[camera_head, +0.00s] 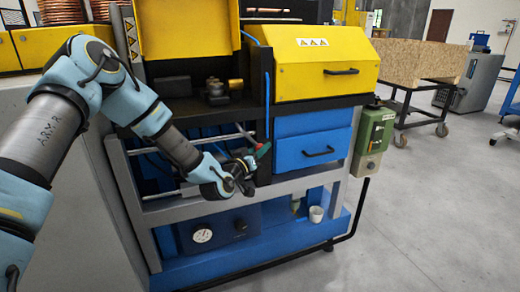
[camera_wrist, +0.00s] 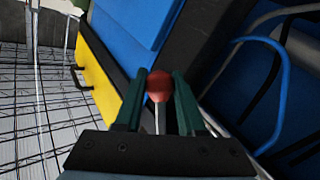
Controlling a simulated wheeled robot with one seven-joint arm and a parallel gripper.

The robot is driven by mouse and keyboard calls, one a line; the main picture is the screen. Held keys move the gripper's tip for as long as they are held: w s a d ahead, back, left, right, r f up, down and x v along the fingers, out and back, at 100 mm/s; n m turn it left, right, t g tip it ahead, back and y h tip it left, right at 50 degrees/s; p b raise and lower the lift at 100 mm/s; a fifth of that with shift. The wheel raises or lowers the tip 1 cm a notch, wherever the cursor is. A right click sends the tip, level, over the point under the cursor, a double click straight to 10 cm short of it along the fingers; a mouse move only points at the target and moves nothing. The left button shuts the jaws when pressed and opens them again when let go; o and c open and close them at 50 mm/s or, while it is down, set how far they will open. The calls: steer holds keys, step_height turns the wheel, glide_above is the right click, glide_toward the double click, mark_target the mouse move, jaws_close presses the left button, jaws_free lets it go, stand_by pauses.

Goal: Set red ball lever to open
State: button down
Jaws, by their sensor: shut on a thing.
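The red ball lever shows in the wrist view as a red ball (camera_wrist: 159,85) on a pale, thin rod (camera_wrist: 160,120). My gripper (camera_wrist: 158,76) has its two dark green fingers on either side of the ball and is shut on it. In the head view my gripper (camera_head: 262,150) is at the front of the machine, by the dark upright left of the blue drawer. There the ball is mostly hidden by the fingers, and the lever's angle is hard to tell.
The machine has a yellow cover (camera_head: 322,62), a blue drawer (camera_head: 312,140) and a grey front rail (camera_head: 300,182) close to my wrist. A green control box (camera_head: 375,132) stands at the right. Blue hoses (camera_wrist: 285,85) run beside my fingers.

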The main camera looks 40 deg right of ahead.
steer(key=shift+a, duration=0.1)
steer(key=w+a+m+t+y+p, duration=0.1)
steer(key=w+a+m+y+p, duration=0.3)
steer(key=a+m+y+p, duration=0.3)
steer(key=a+y+p, duration=0.4)
steer(key=y+p, duration=0.1)
steer(key=shift+w+a+m+y, duration=0.25)
steer(key=shift+a+m+y, duration=0.05)
stand_by(0.6)
steer(key=shift+r, duration=0.1)
steer(key=c, duration=0.5)
jaws_free()
